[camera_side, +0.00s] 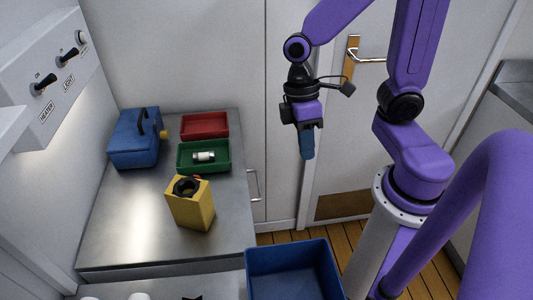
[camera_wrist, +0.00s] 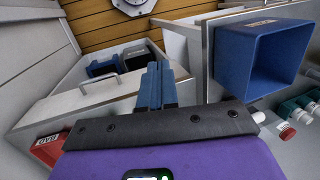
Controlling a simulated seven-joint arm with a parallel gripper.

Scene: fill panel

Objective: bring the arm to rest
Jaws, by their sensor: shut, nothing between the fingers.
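My gripper (camera_side: 307,150) hangs in the air to the right of the metal counter (camera_side: 120,232), in front of the back wall's door. Its blue fingers point down and are shut with nothing between them. In the wrist view the two fingers (camera_wrist: 157,84) stand side by side, close together. My purple arm is raised and bent above it. No thing touches the gripper in either view.
On the counter are a blue case (camera_side: 135,145), a red tray (camera_side: 205,125), a green tray (camera_side: 190,166) holding a small white item (camera_side: 204,156), and a yellow block (camera_side: 195,208). A blue bin (camera_side: 290,255) stands at the front. Wall switches (camera_side: 45,85) are at the left.

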